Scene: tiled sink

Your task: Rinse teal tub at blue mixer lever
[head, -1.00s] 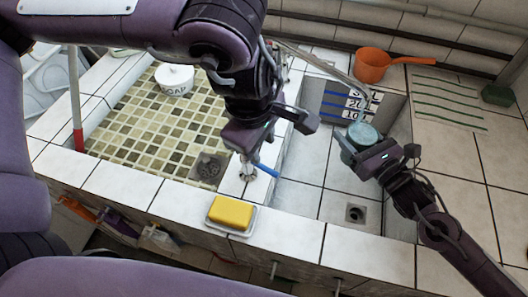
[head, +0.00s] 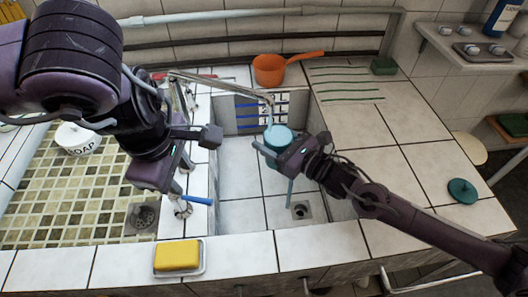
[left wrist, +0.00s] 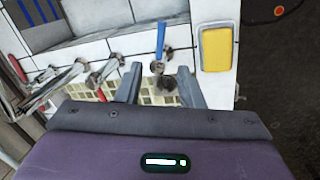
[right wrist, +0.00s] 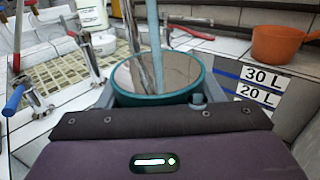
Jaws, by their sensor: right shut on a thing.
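The teal tub (head: 277,137) is held under the spout (head: 225,88) in the right basin. My right gripper (right wrist: 155,100) is shut on the tub, a finger at each side. A pale blue water stream (right wrist: 153,35) falls into the tub's mouth (right wrist: 140,72) in the right wrist view. In the head view a blue streak (head: 289,192) also runs below the tub toward the drain. The blue mixer lever (head: 198,200) stands on the divider between basins. My left gripper (left wrist: 160,85) is open and empty near the lever (left wrist: 160,42), apart from it.
A yellow sponge (head: 178,255) lies in a dish on the front ledge. An orange pan (head: 270,69) stands at the back. A white soap pot (head: 77,138) is in the tiled left basin. The right counter (head: 375,170) is mostly clear, with a teal lid (head: 462,190).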

